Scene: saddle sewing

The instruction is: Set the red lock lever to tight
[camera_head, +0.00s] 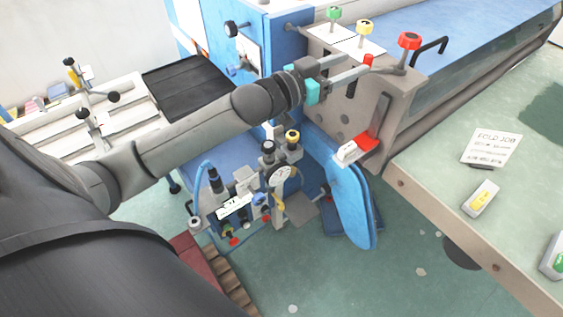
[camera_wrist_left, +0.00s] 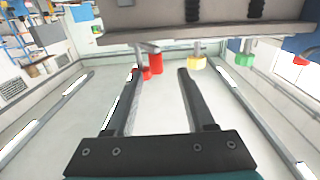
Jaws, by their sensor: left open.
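My left gripper (camera_head: 356,68) reaches in from the left at the upper front of the grey machine head (camera_head: 390,95). It is open, with its fingertips close to a small red cylinder (camera_head: 368,60) and below a red knob (camera_head: 409,40). Whether a fingertip touches either one I cannot tell. In the left wrist view a red cylinder (camera_wrist_left: 155,63) and a smaller red piece show near the tips of the open fingers (camera_wrist_left: 159,72), nearer the left finger. Lower on the head is a red block (camera_head: 367,143) with a white label. Which red part is the lock lever is unclear. My right gripper is out of view.
A yellow knob (camera_head: 364,27) and a green knob (camera_head: 333,13) stand left of the red knob. A black handle (camera_head: 429,50) is to its right. A green table (camera_head: 420,185) with a card (camera_head: 491,148) is at right. A gauge fixture (camera_head: 278,174) stands below the arm.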

